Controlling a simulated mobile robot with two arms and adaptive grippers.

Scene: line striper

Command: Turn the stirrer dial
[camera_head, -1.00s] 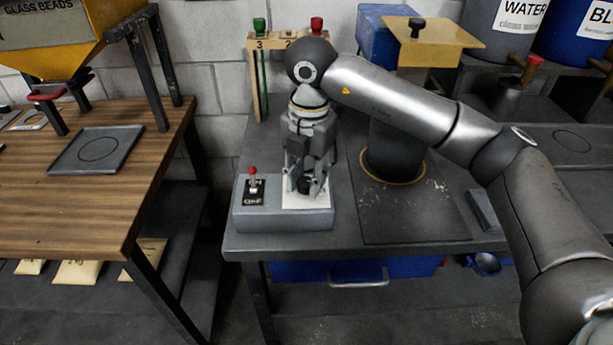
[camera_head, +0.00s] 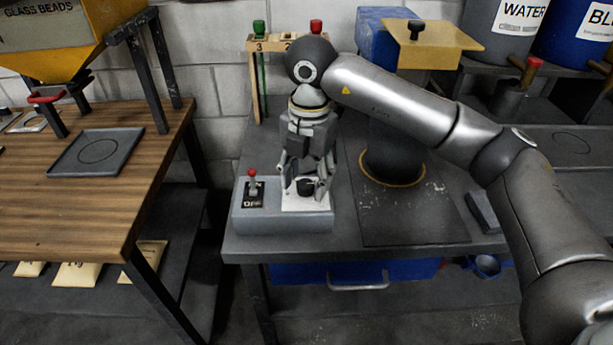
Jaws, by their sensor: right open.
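The stirrer dial is a small black knob (camera_head: 305,186) on the white plate (camera_head: 305,203) of a grey control box (camera_head: 283,222) at the front left of the dark bench. My right gripper (camera_head: 304,190) points down over the dial. Its fingers are open, one on each side of the knob. Whether either finger touches the knob cannot be told. My left gripper is not in view.
A red-tipped toggle switch (camera_head: 252,182) stands on the same box, just left of the dial. A dark cylindrical vessel (camera_head: 392,160) stands to the right. A wooden rack (camera_head: 254,80) with coloured handles is behind. A wooden table (camera_head: 90,200) lies left across a gap.

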